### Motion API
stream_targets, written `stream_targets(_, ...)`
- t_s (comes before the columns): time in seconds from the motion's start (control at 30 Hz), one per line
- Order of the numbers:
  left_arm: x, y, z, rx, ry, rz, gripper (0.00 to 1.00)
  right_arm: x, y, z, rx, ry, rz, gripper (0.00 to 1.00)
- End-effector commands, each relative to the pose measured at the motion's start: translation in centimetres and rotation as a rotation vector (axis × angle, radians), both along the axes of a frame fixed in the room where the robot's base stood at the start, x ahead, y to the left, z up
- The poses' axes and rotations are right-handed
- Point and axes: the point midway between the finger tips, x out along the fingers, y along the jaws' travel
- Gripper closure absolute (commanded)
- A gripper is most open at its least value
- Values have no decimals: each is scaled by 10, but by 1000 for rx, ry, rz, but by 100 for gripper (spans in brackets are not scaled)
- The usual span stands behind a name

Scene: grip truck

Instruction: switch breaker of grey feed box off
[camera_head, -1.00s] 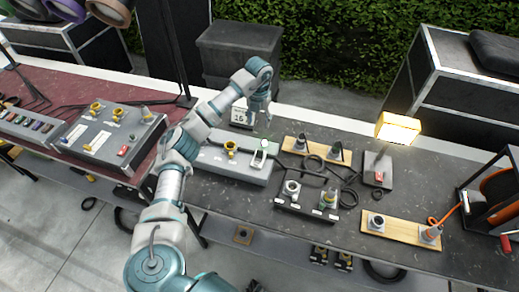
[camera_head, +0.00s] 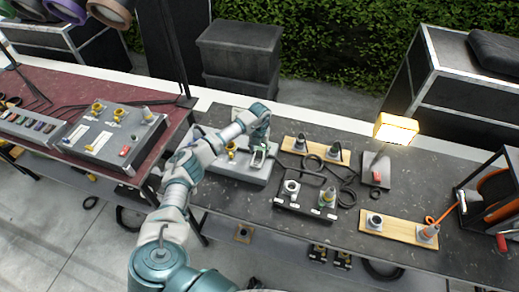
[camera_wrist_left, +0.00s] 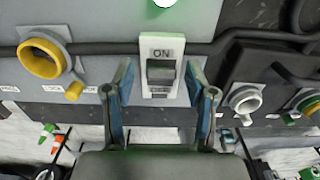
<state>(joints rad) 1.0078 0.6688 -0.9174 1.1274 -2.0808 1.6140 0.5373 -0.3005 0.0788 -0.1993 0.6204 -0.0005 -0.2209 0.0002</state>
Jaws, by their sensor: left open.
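The grey feed box (camera_head: 243,173) lies on the dark table in the head view, partly covered by my left arm. Its breaker is a white plate with a dark rocker (camera_wrist_left: 161,72) in the left wrist view; "ON" shows above the rocker, and the lower label is partly hidden. A lit green lamp (camera_wrist_left: 165,3) shows at the top edge there. My left gripper (camera_head: 261,150) is over the box at the breaker. In the wrist view its fingers (camera_wrist_left: 161,88) are open on either side of the breaker, with nothing between them held. My right gripper is out of view.
A yellow-ringed socket (camera_wrist_left: 44,58) sits left of the breaker. A dark socket box (camera_head: 307,203) with cables stands right of the feed box. A lit yellow lamp (camera_head: 396,129) and wooden socket boards (camera_head: 399,230) are further right. A second grey box (camera_head: 112,135) stands on the red table.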

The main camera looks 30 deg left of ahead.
Motion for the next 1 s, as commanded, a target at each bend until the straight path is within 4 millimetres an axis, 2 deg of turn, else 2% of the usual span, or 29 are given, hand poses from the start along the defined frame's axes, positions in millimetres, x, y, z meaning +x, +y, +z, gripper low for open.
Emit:
stream_targets(0.17,0,0,0,0,0,0,44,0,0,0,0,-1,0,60)
stream_targets(0.2,0,0,0,0,0,0,46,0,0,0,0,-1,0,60)
stream_targets(0.4,0,0,0,0,0,0,96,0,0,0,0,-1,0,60)
stream_targets(0.43,0,0,0,0,0,0,100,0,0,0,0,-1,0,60)
stream_targets(0.77,-2,1,0,8,-31,-1,100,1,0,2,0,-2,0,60)
stream_targets(1.0,-9,-1,1,41,-156,-4,100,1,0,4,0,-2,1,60)
